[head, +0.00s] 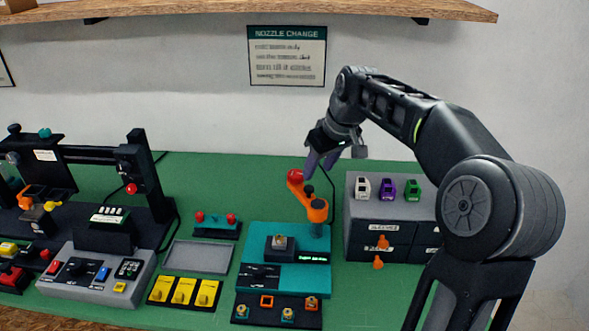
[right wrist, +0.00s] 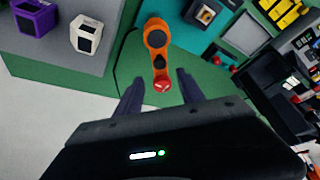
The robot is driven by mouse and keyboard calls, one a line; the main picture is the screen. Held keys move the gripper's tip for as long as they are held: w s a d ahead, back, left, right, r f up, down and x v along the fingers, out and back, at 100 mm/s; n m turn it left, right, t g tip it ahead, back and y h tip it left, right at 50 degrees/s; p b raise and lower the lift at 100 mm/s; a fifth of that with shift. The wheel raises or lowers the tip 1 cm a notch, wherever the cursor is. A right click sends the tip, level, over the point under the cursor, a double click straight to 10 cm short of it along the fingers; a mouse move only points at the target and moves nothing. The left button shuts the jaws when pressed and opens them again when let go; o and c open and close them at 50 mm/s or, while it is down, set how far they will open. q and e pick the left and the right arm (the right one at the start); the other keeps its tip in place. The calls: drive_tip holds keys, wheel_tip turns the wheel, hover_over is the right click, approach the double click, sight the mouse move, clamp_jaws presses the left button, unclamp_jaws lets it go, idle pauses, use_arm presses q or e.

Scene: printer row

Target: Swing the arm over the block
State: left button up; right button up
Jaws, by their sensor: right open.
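The orange swing arm (head: 315,207) stands on a teal post at the back right of the teal station (head: 257,272). Its red knob (head: 295,176) points back and left, away from the block. The block (head: 281,246), dark with a small metal piece on top, sits on the station in front of the arm. My right gripper (head: 318,163) is open just above and behind the red knob. In the right wrist view the orange arm (right wrist: 156,42) reaches towards me, and its red knob (right wrist: 162,86) lies between the two open fingers (right wrist: 160,92). My left gripper is not in view.
A grey drawer unit (head: 350,222) with white, purple and green pieces on top stands to the right. A grey tray (head: 198,257) and a rack of yellow pieces (head: 184,291) lie left of the station. A printer (head: 145,175) stands further left.

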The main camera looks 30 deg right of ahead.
sight(309, 188)
drive_tip(key=shift+p+x, duration=0.6)
drive_tip(key=shift+x, duration=3.25)
drive_tip(key=shift+s, duration=0.1)
drive_tip(key=shift+c, duration=0.4)
clamp_jaws()
